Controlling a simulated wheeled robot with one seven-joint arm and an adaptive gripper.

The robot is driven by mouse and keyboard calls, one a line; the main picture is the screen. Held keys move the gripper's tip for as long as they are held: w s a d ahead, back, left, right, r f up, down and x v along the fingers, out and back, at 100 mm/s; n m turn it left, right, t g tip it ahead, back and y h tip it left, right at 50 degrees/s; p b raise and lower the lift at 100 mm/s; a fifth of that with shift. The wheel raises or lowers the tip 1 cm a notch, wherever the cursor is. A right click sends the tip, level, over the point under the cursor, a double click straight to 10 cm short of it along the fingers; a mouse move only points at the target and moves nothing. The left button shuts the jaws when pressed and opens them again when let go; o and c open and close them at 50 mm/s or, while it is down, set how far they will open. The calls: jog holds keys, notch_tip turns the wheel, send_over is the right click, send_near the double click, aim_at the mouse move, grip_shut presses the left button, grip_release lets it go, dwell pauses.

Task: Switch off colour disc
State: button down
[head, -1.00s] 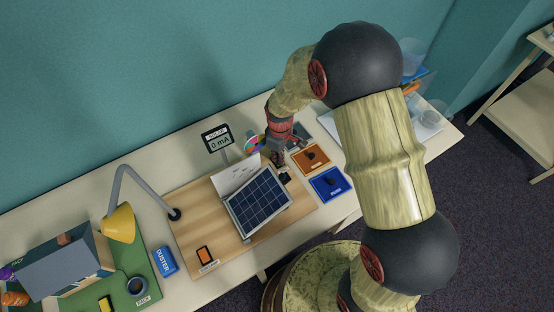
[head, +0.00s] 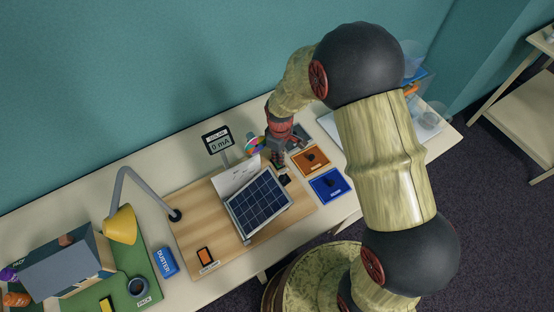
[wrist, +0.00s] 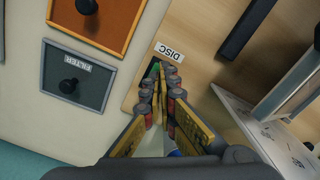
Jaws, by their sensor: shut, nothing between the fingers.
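The colour disc (head: 252,145), a small multicoloured wheel, stands behind the board at the back of the table in the head view. In the wrist view a white label reading DISC (wrist: 168,51) lies beside a small switch plate with a green part (wrist: 152,70), mostly hidden by my fingers. My gripper (wrist: 160,85) is shut and empty, its fingertips pointing at that green part. I cannot tell whether they touch it. In the head view my gripper (head: 278,163) is low over the board's back right corner, right of the disc.
A tilted solar panel (head: 260,204) stands on the wooden board (head: 196,217), near a meter reading 0 mA (head: 218,140). Knobbed filter plates, orange (head: 311,160), blue (head: 329,185) and grey (wrist: 77,77), lie beside my gripper. A yellow lamp (head: 121,225) stands left.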

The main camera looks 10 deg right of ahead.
jog(key=shift+r+p, duration=1.6)
jog(key=shift+r, duration=1.1)
jog(key=shift+s+m, duration=0.15)
jog(key=shift+m, duration=0.15)
jog(key=s+d+r+m+t+b, duration=0.2)
jog(key=s+d+r+m+b, duration=0.3)
jog(key=s+r, duration=0.5)
jog(key=s+d+r+m+t+b, duration=0.3)
jog(key=s+d+r+m+b, duration=0.2)
jog(key=s+r, duration=0.6)
notch_tip(320, 180, up, 2)
jog(key=shift+d+r+t, duration=0.1)
jog(key=shift+d+t, duration=0.05)
jog(key=shift+t, duration=0.15)
